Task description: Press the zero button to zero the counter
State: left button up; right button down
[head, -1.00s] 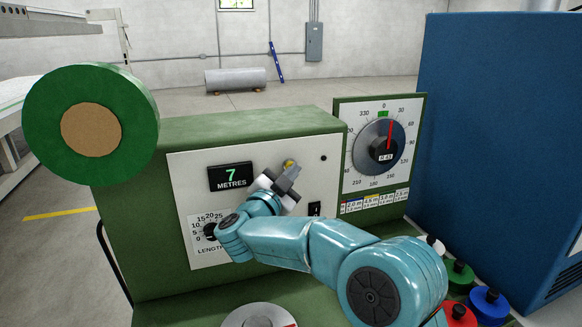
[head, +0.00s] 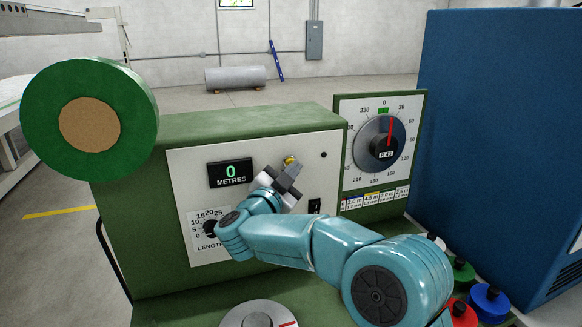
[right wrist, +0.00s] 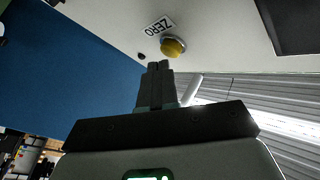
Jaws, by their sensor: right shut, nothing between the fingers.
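The yellow zero button (head: 289,160) is on the white front panel of the green machine, right of the counter. It also shows in the right wrist view (right wrist: 173,47), beside a ZERO label (right wrist: 160,26). The black counter display (head: 230,172) reads 0 METRES. My right gripper (head: 291,169) is shut and empty, with its fingertips just in front of the button. In the right wrist view its fingertips (right wrist: 158,65) lie just below the button; I cannot tell whether they touch it. My left gripper is not in view.
A length knob (head: 211,229) sits below the counter, and a black switch (head: 314,206) is at the panel's lower right. A green roll (head: 50,115) is at the left, a dial (head: 378,143) at the right. A blue cabinet (head: 490,130) stands close at the right.

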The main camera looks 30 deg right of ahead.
jog(key=shift+s+a, duration=0.1)
jog(key=shift+s, duration=0.3)
jog(key=s+b, duration=0.1)
jog(key=s, duration=0.1)
jog(key=s+a+b, duration=0.1)
jog(key=s+b, duration=0.1)
jog(key=s, duration=0.1)
jog(key=shift+a, duration=0.1)
jog(key=shift+w, duration=0.1)
dwell(0.7)
